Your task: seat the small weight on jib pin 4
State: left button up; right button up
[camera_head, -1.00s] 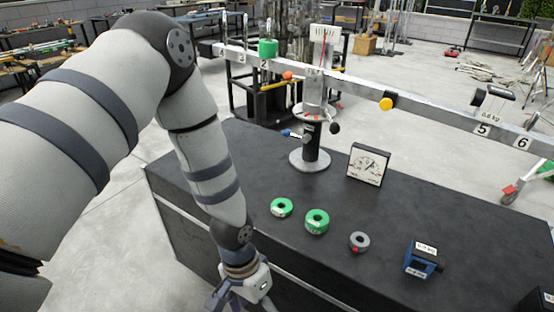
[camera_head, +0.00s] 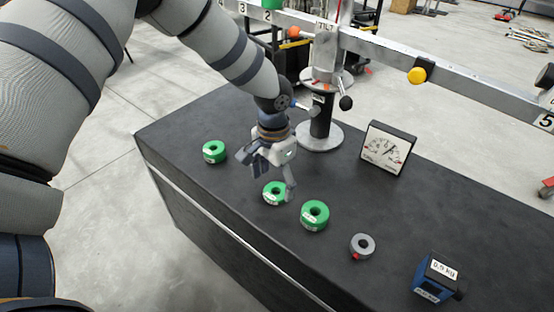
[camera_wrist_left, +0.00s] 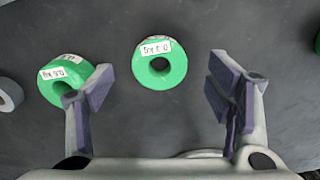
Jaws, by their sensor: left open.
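Three green ring weights lie on the dark bench top: a left one (camera_head: 214,152), a middle one (camera_head: 275,193) and a larger-looking right one (camera_head: 315,215). My left gripper (camera_head: 268,177) is open and empty, pointing down over the middle ring. In the left wrist view, that middle ring (camera_wrist_left: 160,66) lies between the open fingers (camera_wrist_left: 160,88), ahead of them; its label is too blurred to read. The right ring (camera_wrist_left: 60,82) is partly behind the left finger there. The jib beam (camera_head: 295,23) shows labels 3 and 2; pin 4 is at or beyond the top edge, unclear.
A grey ring (camera_head: 362,247) and a blue 0.5 kg block (camera_head: 436,278) lie to the right. A dial gauge (camera_head: 387,149) and the crane's post (camera_head: 320,125) stand behind. A yellow knob (camera_head: 417,76) hangs on the beam. The front bench strip is clear.

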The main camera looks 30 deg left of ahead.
pick_arm(q)
jog(key=shift+f, duration=1.4)
jog(key=shift+c, duration=0.6)
jog(key=c, duration=1.3)
jog(key=o, duration=0.6)
jog(key=shift+c, duration=1.2)
jog(key=shift+r, duration=0.15)
jog(key=shift+r, duration=0.35)
